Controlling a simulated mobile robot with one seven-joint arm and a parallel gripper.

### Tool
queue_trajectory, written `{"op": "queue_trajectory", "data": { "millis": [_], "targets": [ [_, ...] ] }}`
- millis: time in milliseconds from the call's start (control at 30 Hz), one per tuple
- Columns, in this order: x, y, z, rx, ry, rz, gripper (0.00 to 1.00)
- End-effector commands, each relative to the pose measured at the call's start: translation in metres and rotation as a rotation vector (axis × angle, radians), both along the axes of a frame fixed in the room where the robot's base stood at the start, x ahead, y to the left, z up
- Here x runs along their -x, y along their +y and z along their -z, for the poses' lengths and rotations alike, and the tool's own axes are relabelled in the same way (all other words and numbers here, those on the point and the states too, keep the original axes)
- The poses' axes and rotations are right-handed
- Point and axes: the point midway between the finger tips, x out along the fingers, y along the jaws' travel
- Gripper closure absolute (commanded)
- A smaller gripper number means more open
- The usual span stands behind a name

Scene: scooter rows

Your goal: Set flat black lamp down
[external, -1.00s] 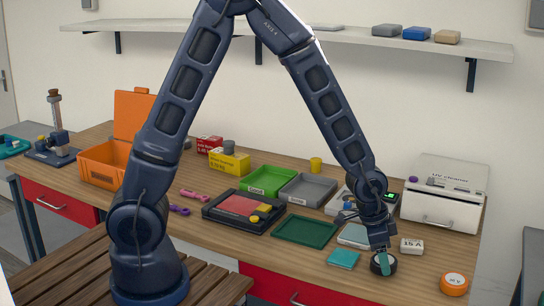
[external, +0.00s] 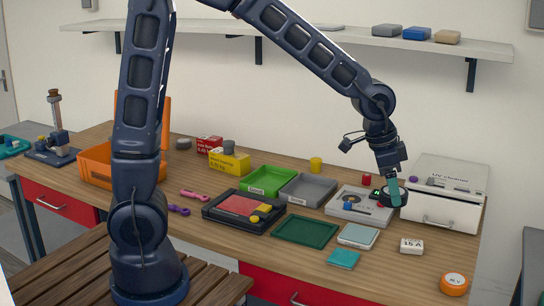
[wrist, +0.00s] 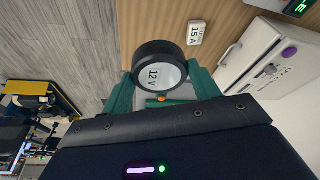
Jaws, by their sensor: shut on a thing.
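The flat black lamp (external: 397,201) is a short black disc, and in the wrist view (wrist: 142,53) its pale round face reads "12 V". My gripper (external: 391,187) is shut on it, with a teal finger on either side of the disc in the wrist view (wrist: 161,80). In the external view the lamp is raised above the bench, in front of the left end of the white UV cleaner box (external: 455,190). The far finger is hidden there.
A grey device (external: 336,209) stands left of the lamp. A white "15 A" block (external: 411,246), an orange disc (external: 454,284), a pale square block (external: 358,236) and a teal square (external: 343,258) lie in front. A dark green tray (external: 305,231) lies further left. Bare wood shows around the 15 A block.

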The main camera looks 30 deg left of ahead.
Motion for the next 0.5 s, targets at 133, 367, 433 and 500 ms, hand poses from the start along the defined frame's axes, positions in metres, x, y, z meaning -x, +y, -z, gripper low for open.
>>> {"op": "queue_trajectory", "data": {
  "millis": [133,367,433,500],
  "targets": [
    [0.000,0.000,-0.007,0.002,-0.001,0.000,0.64],
    [-0.016,0.003,-0.005,0.000,0.000,-0.040,0.64],
    [-0.034,0.008,-0.002,-0.001,0.001,-0.083,0.64],
    [-0.058,0.015,0.001,-0.001,0.000,-0.142,0.64]
  ]
}}
